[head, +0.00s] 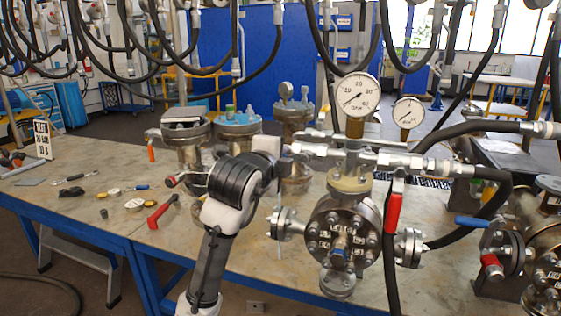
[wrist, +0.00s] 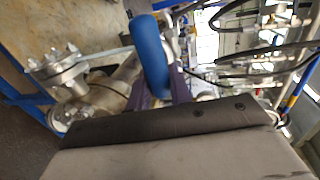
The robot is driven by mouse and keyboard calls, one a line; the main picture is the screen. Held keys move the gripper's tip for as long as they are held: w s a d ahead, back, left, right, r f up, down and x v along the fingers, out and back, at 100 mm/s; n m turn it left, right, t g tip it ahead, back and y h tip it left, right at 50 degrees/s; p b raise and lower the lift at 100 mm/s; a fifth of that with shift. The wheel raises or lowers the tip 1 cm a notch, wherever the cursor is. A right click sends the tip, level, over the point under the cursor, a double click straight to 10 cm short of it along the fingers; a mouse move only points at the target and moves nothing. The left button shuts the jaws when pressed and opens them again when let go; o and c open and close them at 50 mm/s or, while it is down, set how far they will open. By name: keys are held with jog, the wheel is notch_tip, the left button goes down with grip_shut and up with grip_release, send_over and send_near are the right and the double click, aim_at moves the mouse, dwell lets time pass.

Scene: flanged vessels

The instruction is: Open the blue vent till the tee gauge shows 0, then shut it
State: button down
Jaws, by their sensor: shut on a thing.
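A large round gauge (head: 357,92) stands on top of the flanged vessel's fittings, and a smaller gauge (head: 408,112) stands to its right. I cannot tell which is the tee gauge, and their needles are too small to read surely. My gripper (head: 277,155) is at the left end of the metal pipe fittings (head: 320,150). In the wrist view a blue handle (wrist: 150,55) rises between the purple fingers (wrist: 168,88), and my gripper is shut on it. In the head view that handle is hidden by my gripper, so its angle to the pipe is unclear.
A red lever (head: 394,212) hangs right of the flanged vessel (head: 343,240). Another blue lever (head: 472,222) is on the vessel at the far right. Black hoses (head: 470,130) cross the right side. Loose tools, including a red-handled one (head: 162,212), lie on the bench's left.

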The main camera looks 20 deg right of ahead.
jog(key=shift+r, duration=0.1)
dwell(0.3)
jog(key=c, duration=1.3)
grip_release()
jog(key=shift+s, duration=0.1)
jog(key=b+v, duration=0.2)
jog(key=v, duration=1.1)
jog(key=shift+s+a, duration=0.2)
jog(key=shift+s, duration=0.1)
